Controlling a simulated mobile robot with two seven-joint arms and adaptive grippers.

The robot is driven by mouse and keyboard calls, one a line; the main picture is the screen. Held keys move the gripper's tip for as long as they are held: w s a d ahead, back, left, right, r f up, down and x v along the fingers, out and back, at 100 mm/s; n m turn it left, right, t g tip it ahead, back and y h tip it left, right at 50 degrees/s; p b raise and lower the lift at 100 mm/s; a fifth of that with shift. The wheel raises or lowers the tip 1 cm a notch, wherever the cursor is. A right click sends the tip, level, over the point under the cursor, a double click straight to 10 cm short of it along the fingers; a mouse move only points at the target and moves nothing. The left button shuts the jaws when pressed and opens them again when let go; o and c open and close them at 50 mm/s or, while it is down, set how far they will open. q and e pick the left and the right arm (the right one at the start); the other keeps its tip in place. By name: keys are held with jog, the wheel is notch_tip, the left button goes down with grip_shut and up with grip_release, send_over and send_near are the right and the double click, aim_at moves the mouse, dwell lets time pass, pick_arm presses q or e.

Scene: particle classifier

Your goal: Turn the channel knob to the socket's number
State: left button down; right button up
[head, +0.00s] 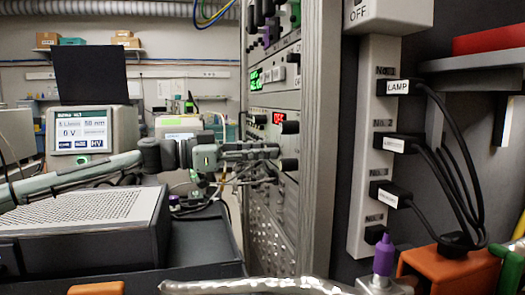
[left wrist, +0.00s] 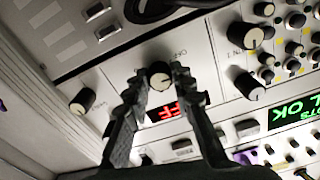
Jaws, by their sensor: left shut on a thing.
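My left gripper (head: 276,152) reaches from the left to the front of the instrument rack (head: 318,130). In the left wrist view, its two fingers (left wrist: 160,78) are shut on a black knob with a pale face (left wrist: 158,72), one finger on each side. A red display (left wrist: 178,107), upside down in that view, sits beside the knob and seems to read OFF. It also shows red in the head view (head: 279,118). The socket strip (head: 362,150) is right of the rack. Its top plug is labelled LAMP (head: 397,87); the lower plug labels are too small to read surely.
Other knobs (left wrist: 82,101) (left wrist: 245,36) (left wrist: 249,86) sit close around the held one. A green display (left wrist: 295,111) is on the same rack. A grey box (head: 75,225) and a monitor unit (head: 85,130) stand at the left. Black cables (head: 455,160) hang at the right.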

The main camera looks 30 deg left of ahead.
pick_arm(q)
jog(key=shift+r+m+b, duration=0.1)
jog(key=shift+m+b, duration=2.1)
jog(key=shift+m, duration=8.9)
pick_arm(e)
notch_tip(320, 180, up, 10)
jog(key=t, duration=0.1)
jog(key=shift+s+a+f, duration=0.2)
jog(key=shift+s+a, duration=0.2)
jog(key=shift+s, duration=0.05)
